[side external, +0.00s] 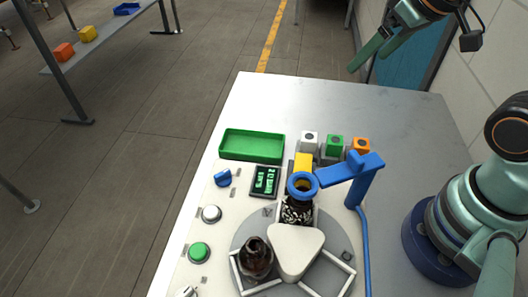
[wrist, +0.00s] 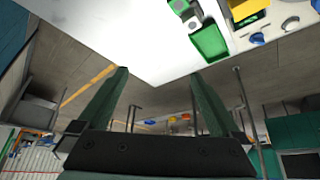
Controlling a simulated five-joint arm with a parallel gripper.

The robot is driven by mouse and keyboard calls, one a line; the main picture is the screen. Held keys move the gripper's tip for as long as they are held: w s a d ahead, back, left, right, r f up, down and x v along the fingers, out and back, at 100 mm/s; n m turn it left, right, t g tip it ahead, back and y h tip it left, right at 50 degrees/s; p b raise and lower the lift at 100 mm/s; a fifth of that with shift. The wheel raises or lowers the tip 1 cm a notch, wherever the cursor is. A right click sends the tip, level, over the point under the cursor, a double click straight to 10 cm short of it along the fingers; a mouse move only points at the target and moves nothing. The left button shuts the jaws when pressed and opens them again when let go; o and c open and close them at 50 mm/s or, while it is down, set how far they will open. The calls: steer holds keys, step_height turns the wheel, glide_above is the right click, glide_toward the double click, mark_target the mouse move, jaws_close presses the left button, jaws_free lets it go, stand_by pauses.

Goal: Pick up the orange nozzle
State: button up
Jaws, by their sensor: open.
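The orange nozzle (side external: 361,145) is a small block with a dark round hole in its top. It stands at the right end of a row with a white one (side external: 309,141) and a green one (side external: 334,145), behind the blue stand. I cannot make it out in the wrist view, where the white (wrist: 194,25) and green (wrist: 178,5) blocks show at the top edge. My gripper (side external: 370,60) is open and empty, high beyond the far right edge of the table, well away from the nozzle. Its two fingers (wrist: 160,74) are wide apart in the wrist view.
A blue stand with a ring (side external: 366,172) rises in front of the row. A green tray (side external: 252,157) lies left of the row. The table's far right is clear.

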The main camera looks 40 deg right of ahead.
stand_by(0.4)
steer(key=c, duration=0.6)
steer(key=shift+c, duration=0.2)
steer(key=shift+f, duration=0.1)
